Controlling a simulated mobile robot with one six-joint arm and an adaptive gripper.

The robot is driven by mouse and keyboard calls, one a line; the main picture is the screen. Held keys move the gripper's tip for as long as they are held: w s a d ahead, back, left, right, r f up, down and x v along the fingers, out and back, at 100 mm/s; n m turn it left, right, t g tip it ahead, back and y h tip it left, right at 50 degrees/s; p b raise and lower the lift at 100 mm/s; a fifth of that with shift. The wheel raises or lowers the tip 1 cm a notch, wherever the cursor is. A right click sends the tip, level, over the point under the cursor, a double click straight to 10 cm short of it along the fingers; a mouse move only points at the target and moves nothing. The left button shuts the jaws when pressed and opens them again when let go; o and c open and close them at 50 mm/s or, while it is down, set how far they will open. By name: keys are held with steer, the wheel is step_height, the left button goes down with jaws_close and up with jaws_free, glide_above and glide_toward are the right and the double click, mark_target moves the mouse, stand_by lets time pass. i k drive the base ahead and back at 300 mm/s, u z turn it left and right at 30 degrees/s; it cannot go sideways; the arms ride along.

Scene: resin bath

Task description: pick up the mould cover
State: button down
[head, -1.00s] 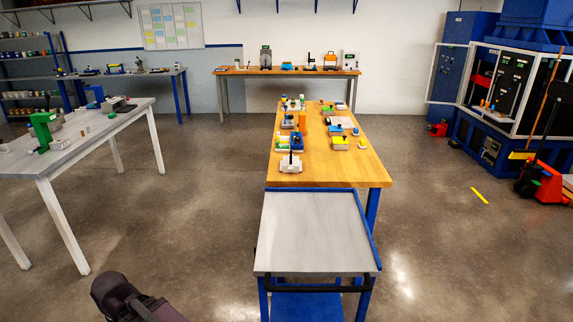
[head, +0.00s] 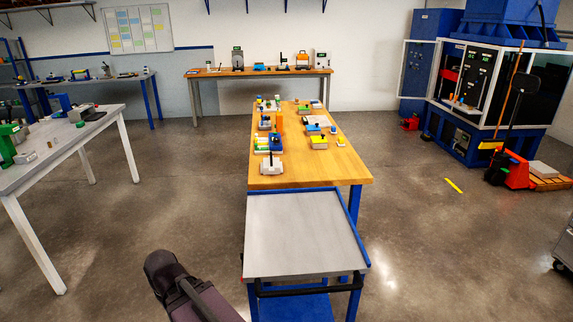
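No mould cover can be told apart with certainty at this distance. Several small items stand on the long wooden table (head: 325,175) in the middle, among them a white block with a dark upright part (head: 271,165) at its near left end. A yellow and grey piece (head: 318,142) lies farther along on the right side. Green and dark equipment also stands on the grey table (head: 72,137) at left. A dark part of my arm shows at the bottom; my gripper is not in view.
A grey-topped blue cart (head: 303,235) with raised edges stands against the wooden table's near end, its top empty. A back bench (head: 257,73) holds equipment. At right are a blue machine (head: 465,95) and a red pallet truck (head: 513,170).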

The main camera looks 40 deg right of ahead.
mark_target(271, 166)
steer(key=z, duration=1.2)
steer(key=k, duration=0.7)
steer(key=u, duration=0.5)
steer(key=i, duration=0.7)
steer(key=u, duration=0.85)
steer(key=i, duration=0.7)
steer(key=u, duration=0.15)
